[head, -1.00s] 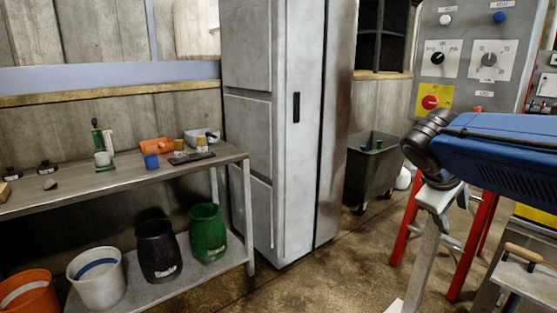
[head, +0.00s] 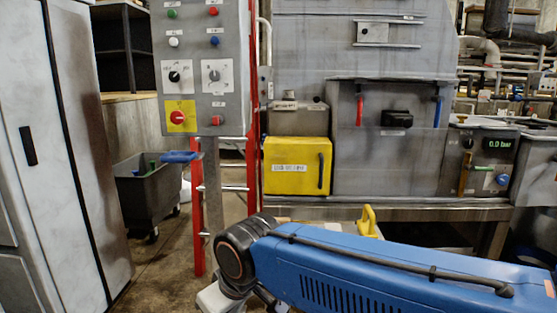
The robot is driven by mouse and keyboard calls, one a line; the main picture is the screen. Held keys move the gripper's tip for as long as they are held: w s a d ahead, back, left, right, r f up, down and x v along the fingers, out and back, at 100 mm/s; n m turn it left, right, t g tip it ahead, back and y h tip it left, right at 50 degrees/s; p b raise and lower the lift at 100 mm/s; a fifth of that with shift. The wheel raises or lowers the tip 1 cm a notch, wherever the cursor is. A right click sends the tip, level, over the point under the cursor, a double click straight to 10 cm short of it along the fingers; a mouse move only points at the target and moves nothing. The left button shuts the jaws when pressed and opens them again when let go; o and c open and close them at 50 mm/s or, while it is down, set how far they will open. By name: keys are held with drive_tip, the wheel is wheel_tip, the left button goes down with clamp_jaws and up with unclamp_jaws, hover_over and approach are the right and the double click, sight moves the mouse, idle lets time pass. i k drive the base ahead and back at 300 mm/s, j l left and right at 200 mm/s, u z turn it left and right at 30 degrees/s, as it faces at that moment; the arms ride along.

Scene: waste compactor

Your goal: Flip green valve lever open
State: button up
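A small control box (head: 487,160) at the right has a dark display reading 0.0 bar, a blue knob (head: 502,179) and an upright yellowish-brown lever (head: 463,180). A red lever (head: 360,108) and a blue lever (head: 437,110) hang on the large grey machine (head: 385,160). My blue arm crosses the lower right, in front of the machine. My gripper is not in view, so its state does not show.
A yellow box (head: 296,166) sits at the machine's left end. A grey cabinet (head: 62,150) and a wheeled bin (head: 150,190) are at the left. Some bare floor (head: 165,262) shows between cabinet and posts.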

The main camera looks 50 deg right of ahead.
sight(468, 168)
drive_tip(key=j+z, duration=0.1)
drive_tip(key=z, duration=2.65)
